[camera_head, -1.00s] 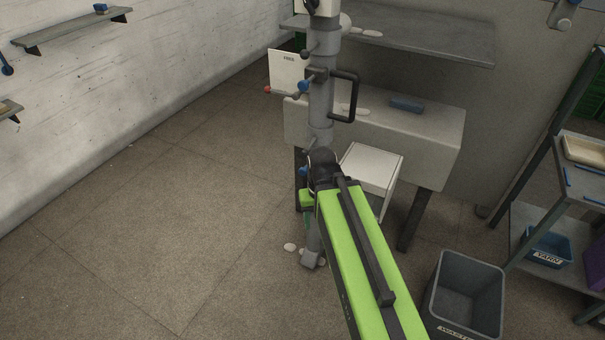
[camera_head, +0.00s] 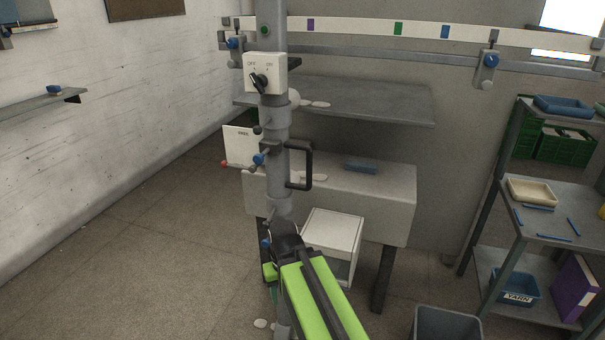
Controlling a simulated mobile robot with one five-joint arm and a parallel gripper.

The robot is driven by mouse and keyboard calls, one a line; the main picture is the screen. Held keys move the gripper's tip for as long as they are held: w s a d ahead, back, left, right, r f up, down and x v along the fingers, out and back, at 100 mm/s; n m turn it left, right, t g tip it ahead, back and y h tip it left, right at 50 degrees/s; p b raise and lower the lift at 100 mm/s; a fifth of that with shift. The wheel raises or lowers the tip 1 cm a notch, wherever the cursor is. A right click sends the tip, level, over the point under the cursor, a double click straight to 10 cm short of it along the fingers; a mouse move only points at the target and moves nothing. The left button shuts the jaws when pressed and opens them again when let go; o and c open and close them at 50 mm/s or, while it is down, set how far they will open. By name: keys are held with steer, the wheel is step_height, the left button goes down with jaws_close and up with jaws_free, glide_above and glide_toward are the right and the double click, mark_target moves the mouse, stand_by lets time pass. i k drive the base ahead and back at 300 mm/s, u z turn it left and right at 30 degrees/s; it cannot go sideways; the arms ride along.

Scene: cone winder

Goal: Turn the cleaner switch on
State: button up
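The cleaner switch is a white box (camera_head: 278,66) with a black rotary knob (camera_head: 258,83), mounted on a grey upright post (camera_head: 277,195) in the upper middle. OFF is printed at the upper left of its face and ON at the upper right. The knob sits slanted, its upper end seeming to lean left toward OFF. My green arm reaches up from the bottom to a dark joint in front of the lower post, well below the switch. The fingers of my gripper do not show; they are hidden beyond the arm.
A black handle (camera_head: 309,166) and a blue knob (camera_head: 259,159) stick out from the post below the switch. Behind are a grey shelf (camera_head: 370,100) and a white cabinet (camera_head: 335,228). A shelf rack (camera_head: 486,222) and a waste bin (camera_head: 447,322) stand right. The left floor is clear.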

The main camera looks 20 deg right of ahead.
mark_target(260, 81)
steer(key=z, duration=1.1)
steer(key=k, duration=1.4)
steer(key=u, duration=1.8)
steer(key=i, duration=1)
steer(key=z, duration=0.05)
